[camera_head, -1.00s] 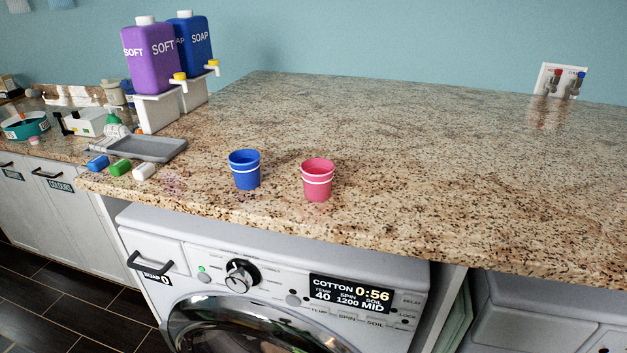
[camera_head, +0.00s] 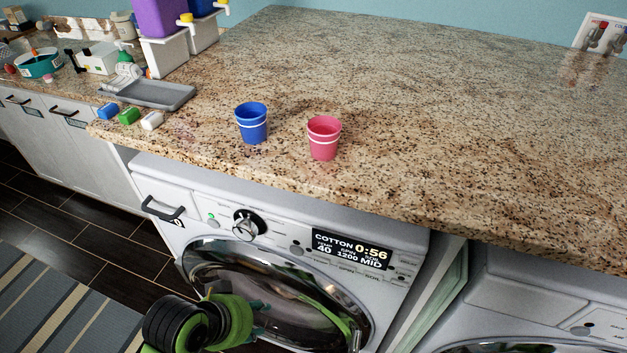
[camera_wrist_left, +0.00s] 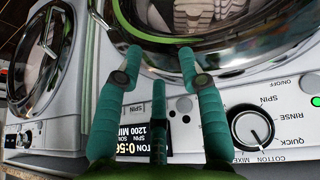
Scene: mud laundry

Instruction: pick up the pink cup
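The pink cup (camera_head: 323,140) stands upright on the granite counter, a little right of the middle in the head view. A blue cup (camera_head: 252,124) stands upright to its left, apart from it. My left gripper (camera_head: 262,312) is low in the head view, in front of the washing machine door and below the counter edge, well away from the cups. The cups do not show in the wrist view. My right gripper is not in view.
The granite counter (camera_head: 450,130) is clear behind and right of the cups. Its front edge overhangs the washing machine (camera_head: 170,200). A grey tray (camera_head: 150,94), small coloured bottles (camera_head: 129,117) and soap dispensers (camera_head: 163,55) stand to the left.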

